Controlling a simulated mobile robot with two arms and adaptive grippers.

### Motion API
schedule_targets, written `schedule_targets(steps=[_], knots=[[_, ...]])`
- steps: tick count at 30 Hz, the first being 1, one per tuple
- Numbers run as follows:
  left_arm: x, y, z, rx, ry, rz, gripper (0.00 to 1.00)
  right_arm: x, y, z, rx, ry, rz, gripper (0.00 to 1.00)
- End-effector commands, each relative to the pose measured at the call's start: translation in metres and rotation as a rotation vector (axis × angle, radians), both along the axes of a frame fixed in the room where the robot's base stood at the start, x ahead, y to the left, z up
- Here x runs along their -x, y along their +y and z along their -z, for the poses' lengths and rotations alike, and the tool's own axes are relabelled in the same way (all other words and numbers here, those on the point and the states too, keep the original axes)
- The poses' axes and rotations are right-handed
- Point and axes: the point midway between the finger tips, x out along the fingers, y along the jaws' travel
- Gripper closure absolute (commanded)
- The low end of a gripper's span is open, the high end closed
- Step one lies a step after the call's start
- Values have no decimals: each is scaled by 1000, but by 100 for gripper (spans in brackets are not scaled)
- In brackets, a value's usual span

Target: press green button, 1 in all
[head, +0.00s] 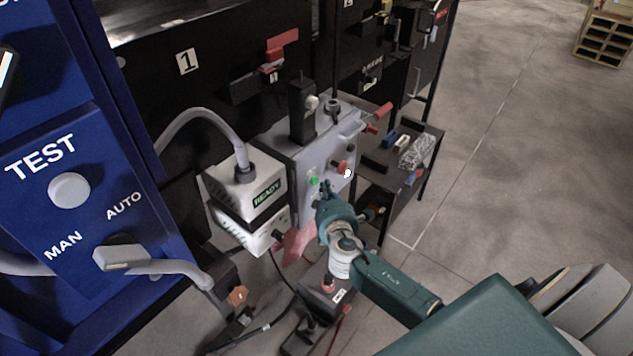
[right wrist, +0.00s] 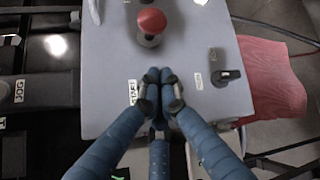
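The green button (head: 314,181) is a small lit green disc on the front face of a grey control box (head: 309,151), just left of my right gripper in the head view. My right gripper (head: 325,189) is close in front of that face. In the right wrist view its blue fingers come together at the tips (right wrist: 160,80) over the grey panel (right wrist: 190,45), with nothing seen between them. I cannot tell whether the tips touch the panel. The green button is not clearly seen in the right wrist view. My left gripper is not in view.
A red mushroom button (right wrist: 151,24) and a black knob (right wrist: 228,76) stick out of the panel near my fingertips. A white box marked READY (head: 246,189) stands left of the grey box. A blue TEST panel (head: 75,225) fills the left. Open floor (head: 510,140) lies right.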

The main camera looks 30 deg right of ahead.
Motion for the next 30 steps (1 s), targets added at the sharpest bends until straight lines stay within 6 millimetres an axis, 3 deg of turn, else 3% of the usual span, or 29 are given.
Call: schedule_targets(steps=[30], knots=[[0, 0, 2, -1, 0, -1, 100, -8, 3, 0, 1, 0, 0, 100]])
